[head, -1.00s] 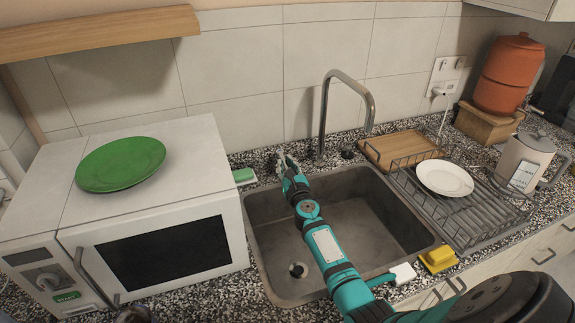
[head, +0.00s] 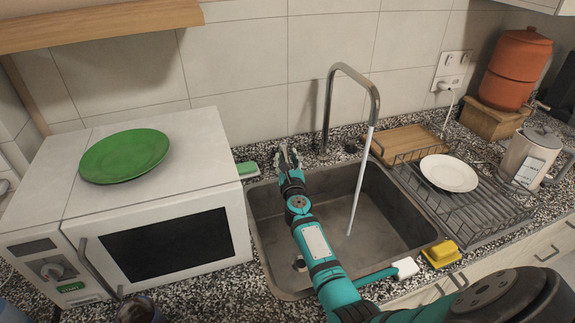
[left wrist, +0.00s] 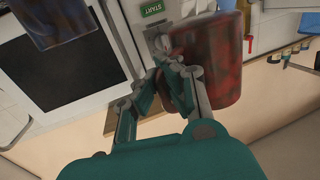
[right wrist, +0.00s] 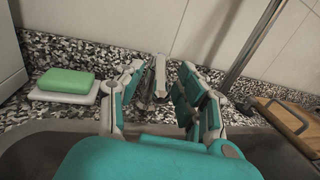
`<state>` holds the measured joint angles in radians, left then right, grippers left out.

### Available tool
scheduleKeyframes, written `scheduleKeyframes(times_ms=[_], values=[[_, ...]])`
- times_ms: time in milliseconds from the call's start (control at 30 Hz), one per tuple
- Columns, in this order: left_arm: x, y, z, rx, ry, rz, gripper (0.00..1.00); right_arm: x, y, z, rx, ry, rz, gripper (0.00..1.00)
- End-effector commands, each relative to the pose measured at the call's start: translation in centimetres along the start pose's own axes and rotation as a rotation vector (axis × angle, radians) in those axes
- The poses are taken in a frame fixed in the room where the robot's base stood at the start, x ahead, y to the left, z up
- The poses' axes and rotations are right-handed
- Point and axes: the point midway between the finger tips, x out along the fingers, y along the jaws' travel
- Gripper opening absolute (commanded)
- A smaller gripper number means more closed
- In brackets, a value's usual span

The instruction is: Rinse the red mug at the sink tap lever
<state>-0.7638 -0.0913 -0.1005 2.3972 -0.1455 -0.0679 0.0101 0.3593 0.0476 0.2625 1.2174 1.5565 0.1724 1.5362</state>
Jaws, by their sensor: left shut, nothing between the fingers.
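The red mug (left wrist: 217,60), with dark blotches, shows in the left wrist view, right beside my left gripper (left wrist: 165,60). The gripper's fingers are together and overlap the mug's edge; whether they touch it I cannot tell. I cannot make out the mug in the head view. The tap (head: 328,110) is a tall curved metal spout behind the sink (head: 385,235). A stream of water (head: 360,180) falls from it into the basin. My right gripper (head: 289,150) is open at the sink's back edge, left of the tap. It also shows in the right wrist view (right wrist: 172,80).
A white microwave (head: 165,245) with a green plate (head: 125,156) on top stands left of the sink. A green sponge (right wrist: 66,80) lies behind. A drying rack (head: 480,212) with a white plate (head: 449,173) and a yellow sponge (head: 441,252) are at right.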

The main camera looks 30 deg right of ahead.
Motion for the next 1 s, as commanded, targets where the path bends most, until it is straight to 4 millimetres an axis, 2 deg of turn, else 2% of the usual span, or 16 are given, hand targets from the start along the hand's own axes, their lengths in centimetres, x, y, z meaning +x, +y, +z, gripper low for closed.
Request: scheduleKeyframes(times_ms=[267, 400, 600, 800, 1000], values=[[0.0, 0.0, -0.2, 0.001, 0.004, 0.000, 0.00, -2.9, 0.1, -0.2, 0.006, 0.003, 0.000, 0.37], [0.0, 0.0, -0.2, 0.001, 0.004, 0.000, 0.00, -6.1, 0.0, -0.2, -0.001, 0.003, 0.002, 0.37], [0.0, 0.0, -0.2, 0.001, 0.004, 0.000, 0.00, -9.8, 0.0, -0.1, -0.001, 0.002, 0.001, 0.37], [0.0, 0.0, -0.2, 0.001, 0.004, 0.000, 0.00, -11.7, 0.1, -0.1, 0.000, 0.001, 0.001, 0.37], [0.0, 0.0, -0.2, 0.001, 0.004, 0.000, 0.00, -11.9, 0.1, 0.0, 0.000, 0.001, 0.001, 0.37]])
